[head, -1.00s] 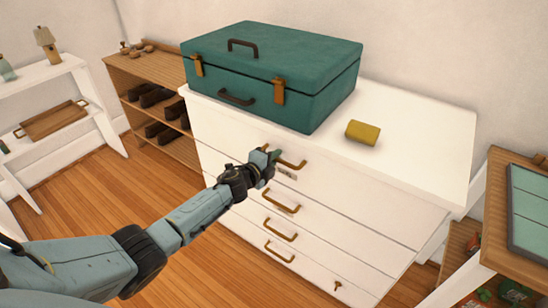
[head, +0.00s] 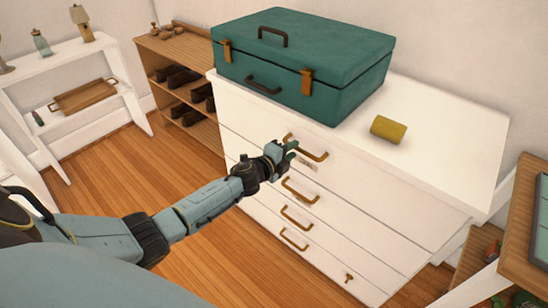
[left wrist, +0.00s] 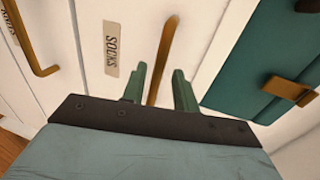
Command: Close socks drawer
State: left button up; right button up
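A white chest of drawers (head: 440,135) stands in the middle of the head view. Its top drawer has a brass bar handle (head: 314,155) and a label reading SOCKS, legible in the left wrist view (left wrist: 111,48). That drawer's front looks level with the fronts below; I see no open gap. My left gripper (head: 291,151) is at the left end of this handle. In the left wrist view its two green fingers (left wrist: 159,88) are apart, with the handle (left wrist: 163,58) showing between and beyond them. Whether they touch it, I cannot tell. My right gripper is not in view.
A teal suitcase (head: 335,85) and a yellow roll-shaped object (head: 388,129) lie on the chest's top. A wooden shoe rack (head: 160,62) stands to its left, a wooden-topped table (head: 515,235) at right. A key (head: 348,278) sits in the bottom drawer. Wooden floor is free in front.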

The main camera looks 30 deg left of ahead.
pick_arm(q)
jog(key=p+v, duration=0.1)
jog(key=v, duration=0.8)
jog(key=shift+s+p, duration=0.3)
jog(key=shift+p, duration=0.05)
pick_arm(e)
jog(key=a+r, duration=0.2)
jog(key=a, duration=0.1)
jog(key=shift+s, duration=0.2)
pick_arm(q)
jog(key=shift+r, duration=0.1)
